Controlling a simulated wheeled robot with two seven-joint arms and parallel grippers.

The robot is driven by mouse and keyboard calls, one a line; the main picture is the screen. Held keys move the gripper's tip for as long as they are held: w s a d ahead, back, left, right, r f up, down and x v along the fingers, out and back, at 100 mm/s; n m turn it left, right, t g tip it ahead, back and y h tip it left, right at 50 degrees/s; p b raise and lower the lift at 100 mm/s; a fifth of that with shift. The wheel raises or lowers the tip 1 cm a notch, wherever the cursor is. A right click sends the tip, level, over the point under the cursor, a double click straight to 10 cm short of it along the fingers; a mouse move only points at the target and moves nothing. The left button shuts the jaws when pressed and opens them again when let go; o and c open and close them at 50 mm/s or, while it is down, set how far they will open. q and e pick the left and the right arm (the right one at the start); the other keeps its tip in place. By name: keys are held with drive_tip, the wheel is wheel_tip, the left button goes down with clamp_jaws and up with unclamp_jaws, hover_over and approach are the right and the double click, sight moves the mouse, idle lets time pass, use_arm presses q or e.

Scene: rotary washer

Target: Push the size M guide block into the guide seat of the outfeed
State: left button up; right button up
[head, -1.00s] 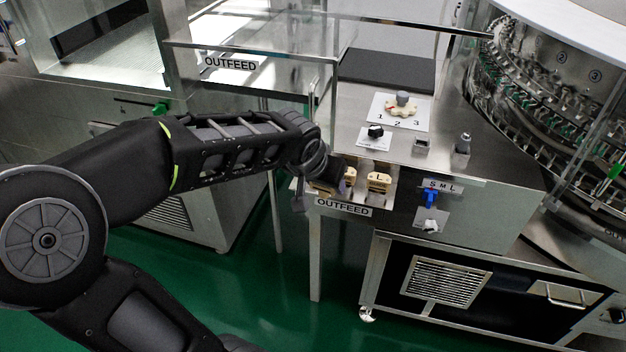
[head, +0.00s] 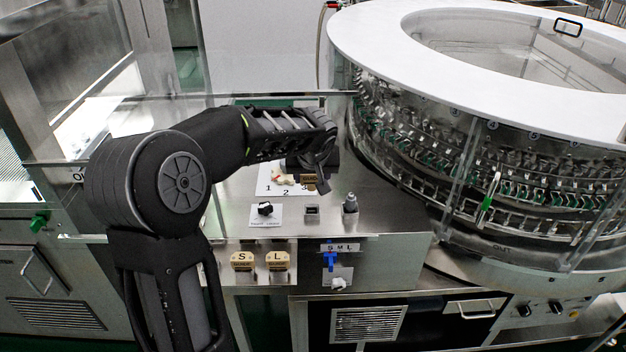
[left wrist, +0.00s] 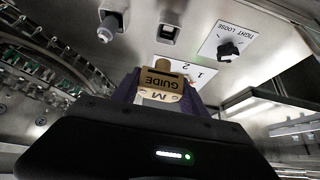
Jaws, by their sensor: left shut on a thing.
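My left gripper (head: 314,172) is shut on the tan size M guide block (head: 309,183), over the steel worktop. In the left wrist view, the guide block (left wrist: 160,86) sits between the fingers, with "GUIDE" and "M" readable upside down. In the head view it is by the right side of the white plate (head: 265,182) marked 1, 2, 3, which carries a cream and red dial (head: 281,176) partly behind the gripper. My right gripper is not in view.
The S block (head: 243,261) and L block (head: 278,261) stand in the front rack. A black knob (head: 265,208), a square socket (head: 312,210) and a metal post (head: 350,204) stand on the worktop. The round washer (head: 450,130) is at right, clear panels at left.

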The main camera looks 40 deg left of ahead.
sight(312, 206)
use_arm(q)
drive_tip(key=shift+f, duration=0.2)
drive_tip(key=shift+f+b, duration=0.6)
drive_tip(key=shift+f, duration=0.3)
wheel_tip(312, 206, down, 4)
drive_tip(key=b, duration=0.3)
drive_tip(key=shift+f, duration=0.15)
drive_tip(key=shift+f+b, duration=0.6)
drive_tip(key=shift+b, duration=0.45)
drive_tip(key=shift+f+b, duration=0.55)
drive_tip(key=shift+b, duration=0.15)
drive_tip(key=o, duration=1.5)
